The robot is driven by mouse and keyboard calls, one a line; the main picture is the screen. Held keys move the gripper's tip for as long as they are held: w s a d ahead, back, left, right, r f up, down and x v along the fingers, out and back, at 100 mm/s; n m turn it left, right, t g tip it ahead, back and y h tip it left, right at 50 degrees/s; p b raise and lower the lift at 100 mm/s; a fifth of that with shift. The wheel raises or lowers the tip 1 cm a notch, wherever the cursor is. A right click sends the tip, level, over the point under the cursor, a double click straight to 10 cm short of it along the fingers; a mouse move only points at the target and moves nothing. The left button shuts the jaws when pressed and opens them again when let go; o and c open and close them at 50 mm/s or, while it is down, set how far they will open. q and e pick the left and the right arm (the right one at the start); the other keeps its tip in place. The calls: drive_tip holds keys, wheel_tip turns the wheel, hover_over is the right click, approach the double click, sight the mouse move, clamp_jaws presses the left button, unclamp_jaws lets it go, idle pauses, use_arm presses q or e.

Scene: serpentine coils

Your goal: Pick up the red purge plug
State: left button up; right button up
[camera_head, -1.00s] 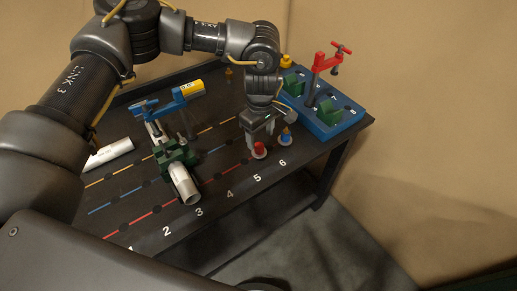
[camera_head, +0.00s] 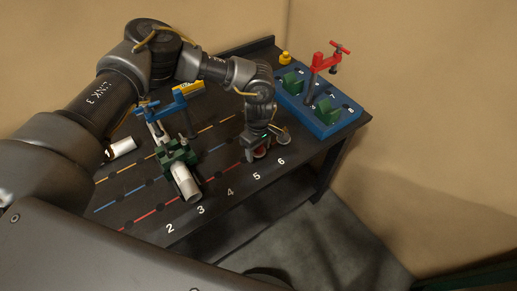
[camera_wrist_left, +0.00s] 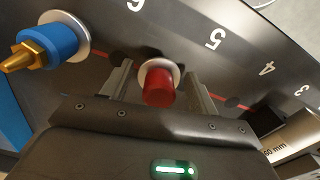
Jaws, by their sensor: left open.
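The red purge plug (camera_wrist_left: 158,88) stands in a pale round collar in the left wrist view. In the head view it is mostly hidden behind my left gripper (camera_head: 258,154). My left gripper is open, with one finger on each side of the plug. I cannot tell whether either finger touches it. The plug is on the dark table (camera_head: 235,205) near the number 5. My right gripper is in neither view.
A blue plug with a brass tip (camera_wrist_left: 45,45) stands close beside the red one. A blue numbered block (camera_head: 325,128) with a red clamp (camera_head: 325,62) is at the back right. A green fixture (camera_head: 177,158) holds a white pipe (camera_head: 187,185) to the left.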

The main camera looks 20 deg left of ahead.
use_arm(q)
drive_tip(key=c, duration=0.9)
drive_tip(key=shift+c, duration=0.2)
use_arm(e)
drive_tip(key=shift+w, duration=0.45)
use_arm(q)
drive_tip(key=shift+w, duration=0.1)
drive_tip(key=shift+r+b, duration=0.3)
drive_tip(key=shift+r, duration=0.4)
drive_tip(key=s+d+r+b, duration=0.1)
drive_tip(key=s+r+b, duration=0.4)
drive_tip(key=s+r, duration=0.6)
drive_tip(key=s, duration=0.3)
drive_tip(key=shift+d+r+b, duration=0.15)
drive_tip(key=shift+r+b, duration=0.15)
drive_tip(key=shift+b, duration=0.05)
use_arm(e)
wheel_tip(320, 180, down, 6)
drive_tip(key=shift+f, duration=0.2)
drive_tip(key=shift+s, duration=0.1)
